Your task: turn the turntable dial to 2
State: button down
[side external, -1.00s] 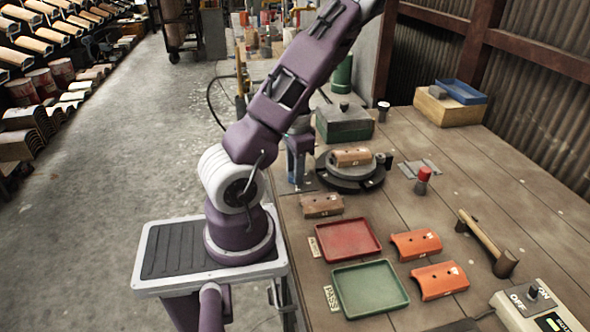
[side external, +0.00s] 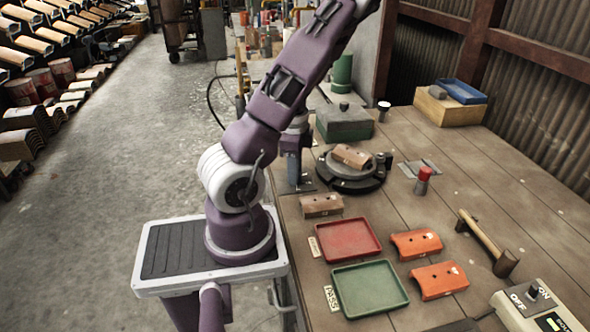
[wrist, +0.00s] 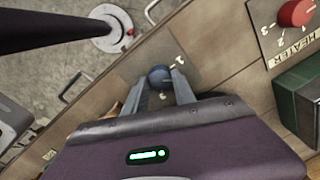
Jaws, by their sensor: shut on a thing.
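The turntable dial is a dark blue knob (wrist: 160,77) on a grey plate in the wrist view. My gripper (wrist: 160,86) is shut on it, a finger on each side. A white numeral shows just beyond the knob and another mark between the fingers; I cannot tell which number the dial points at. In the side external view the round dark turntable (side external: 350,184) carries a brown curved block (side external: 351,156), which lies at an angle. My gripper in that view is beside the turntable, partly hidden behind my arm.
A red heater dial (wrist: 296,13) is close by on the right in the wrist view. A green box (side external: 343,122) stands behind the turntable. A red tray (side external: 348,240), a green tray (side external: 369,288), orange curved blocks (side external: 416,243) and a hammer (side external: 487,243) lie in front.

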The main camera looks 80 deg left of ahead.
jog(key=shift+m, duration=2.3)
jog(key=c, duration=1)
grip_release()
jog(key=shift+c, duration=0.2)
jog(key=r, duration=0.7)
jog(key=shift+s+d, duration=0.1)
jog(key=shift+s, duration=0.1)
